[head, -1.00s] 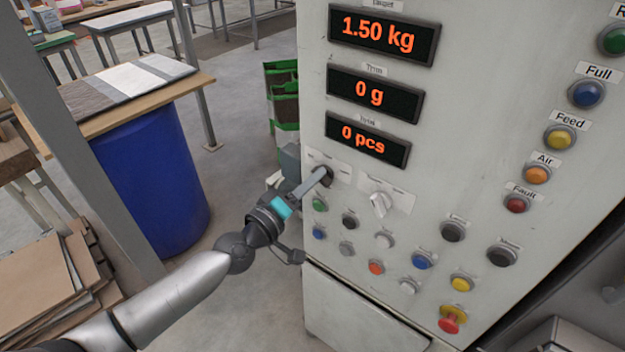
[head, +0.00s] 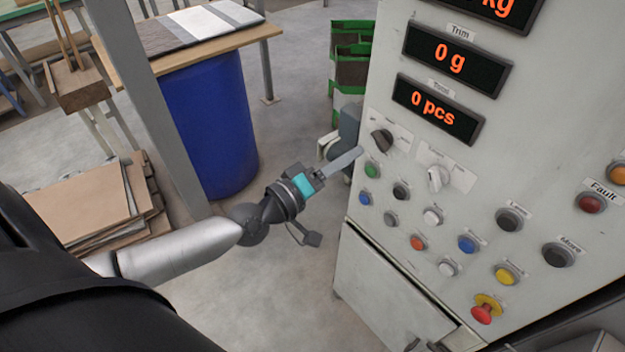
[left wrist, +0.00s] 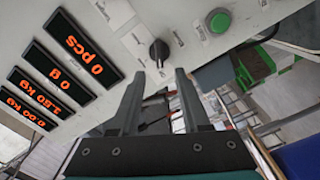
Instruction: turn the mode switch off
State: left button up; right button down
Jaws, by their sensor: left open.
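Two rotary switches sit side by side on the white control cabinet, a black one (head: 381,140) and a pale one (head: 438,179). Their labels are too small to read, so I cannot tell from lettering which is the mode switch. My left gripper (head: 358,153) is open and empty, just left of and below the black switch, apart from it. In the left wrist view, the black switch (left wrist: 158,50) shows beyond and between the open fingertips of the left gripper (left wrist: 156,74). A pale mark shows on its knob, towards the gripper. My right gripper is not in view.
Green (head: 372,170) and other coloured buttons lie below the switches, with a red emergency button (head: 487,308) at lower right. Displays (head: 438,110) are above. A blue drum (head: 212,125) stands left.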

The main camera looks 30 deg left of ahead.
pick_arm(q)
jog(key=b+v, duration=0.1)
jog(key=v, duration=0.7)
jog(key=shift+s+r, duration=0.1)
jog(key=shift+s, duration=0.05)
dwell(0.3)
jog(key=s+a+f+m+g+y+b, duration=0.1)
jog(key=s+a+f+m+g+y, duration=0.1)
jog(key=f, duration=0.9)
jog(key=s+a+f+m+g+y+b, duration=0.1)
jog(key=s+a+f+g+b, duration=0.15)
jog(key=f, duration=0.75)
jog(key=s+a+f+m+g+y+b, duration=0.1)
jog(key=a+f+m+y, duration=0.15)
jog(key=f, duration=0.85)
jog(key=s+d+f+m+g+b, duration=0.2)
jog(key=s+f+g, duration=0.3)
jog(key=s+f, duration=0.75)
jog(key=s+d+f+m+g, duration=0.1)
jog(key=s+d+f+g, duration=0.1)
jog(key=s+f, duration=0.3)
jog(key=s+d+f+m+g+b, duration=0.1)
jog(key=s+d+f+m+g, duration=0.1)
jog(key=s+f, duration=0.4)
jog(key=s+d+g, duration=0.1)
jog(key=s+d, duration=0.1)
jog(key=s, duration=0.1)
jog(key=shift+d+f+y+b, duration=0.25)
jog(key=shift+y+b, duration=0.05)
jog(key=shift+y, duration=0.05)
